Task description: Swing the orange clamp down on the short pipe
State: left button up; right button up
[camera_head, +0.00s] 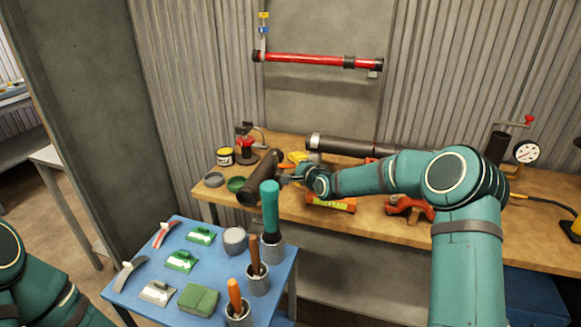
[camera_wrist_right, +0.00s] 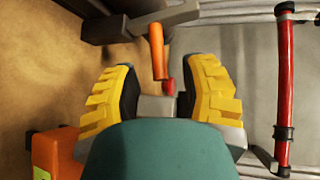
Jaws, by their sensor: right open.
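The short pipe (camera_head: 262,178) is dark and lies on the wooden workbench, left of my right gripper. The orange clamp handle (camera_head: 286,166) shows as a small orange piece beside the pipe, just by my right gripper (camera_head: 296,172). In the right wrist view, the orange handle (camera_wrist_right: 157,50) stands up ahead of the fingertips, roughly in line with the gap between them. My right gripper (camera_wrist_right: 160,85) is open there, its yellow fingers apart. I cannot tell whether a finger touches the handle. My left gripper is out of view; only part of my left arm shows at lower left.
A longer dark pipe (camera_head: 348,147) lies at the back of the workbench (camera_head: 340,215). A blue table (camera_head: 210,262) with tools is in front. A red pipe (camera_head: 310,60) is on the wall.

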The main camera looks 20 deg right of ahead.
aim_at(294, 167)
jog(key=shift+x, duration=1.6)
grip_shut()
jog(key=shift+f, duration=0.1)
